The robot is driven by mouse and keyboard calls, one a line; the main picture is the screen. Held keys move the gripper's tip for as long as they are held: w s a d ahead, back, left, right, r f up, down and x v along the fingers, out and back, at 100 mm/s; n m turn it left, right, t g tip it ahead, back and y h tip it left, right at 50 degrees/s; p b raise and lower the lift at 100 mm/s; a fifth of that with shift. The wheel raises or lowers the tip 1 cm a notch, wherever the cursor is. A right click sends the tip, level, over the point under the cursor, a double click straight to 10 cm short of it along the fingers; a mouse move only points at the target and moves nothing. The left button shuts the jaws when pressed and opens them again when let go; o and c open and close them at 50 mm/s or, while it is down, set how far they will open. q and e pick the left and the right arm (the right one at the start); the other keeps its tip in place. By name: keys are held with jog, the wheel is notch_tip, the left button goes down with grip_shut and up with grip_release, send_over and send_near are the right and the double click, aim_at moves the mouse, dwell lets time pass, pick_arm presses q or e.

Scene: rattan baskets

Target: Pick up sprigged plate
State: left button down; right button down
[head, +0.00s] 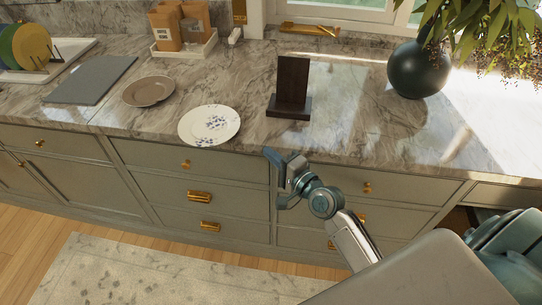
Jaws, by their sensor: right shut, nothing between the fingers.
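The sprigged plate (209,125) is white with small blue sprigs. It lies flat on the marble counter near the front edge, left of the picture's middle. My right gripper (272,167) is shut and empty. In the picture it shows to the right of the plate and a little lower, in front of the drawer fronts and apart from the plate. My left gripper is not in view.
A brown plate (148,91) and a grey board (91,79) lie left of the sprigged plate. A dark wooden stand (291,88) is to its right. A dark round vase (420,69) with leaves stands farther right. Counter (345,117) between stand and vase is clear.

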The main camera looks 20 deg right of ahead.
aim_at(228, 140)
jog(key=p+x, duration=0.1)
jog(key=x, duration=0.6)
jog(key=shift+w+a, duration=0.2)
jog(key=shift+a, duration=0.05)
jog(key=shift+w+a+p, duration=0.15)
jog(key=shift+w+a, duration=0.05)
jog(key=shift+a, duration=0.3)
jog(key=shift+w+a+p, duration=0.15)
jog(key=shift+w+a, duration=0.1)
jog(key=shift+a, duration=0.25)
jog(key=shift+w+a, duration=0.2)
jog(key=shift+a, duration=0.4)
jog(key=shift+f, duration=0.1)
jog(key=shift+w+a, duration=0.45)
jog(key=shift+a, duration=0.35)
jog(key=shift+w+a, duration=0.5)
jog(key=shift+a, duration=0.35)
jog(key=shift+d, duration=0.1)
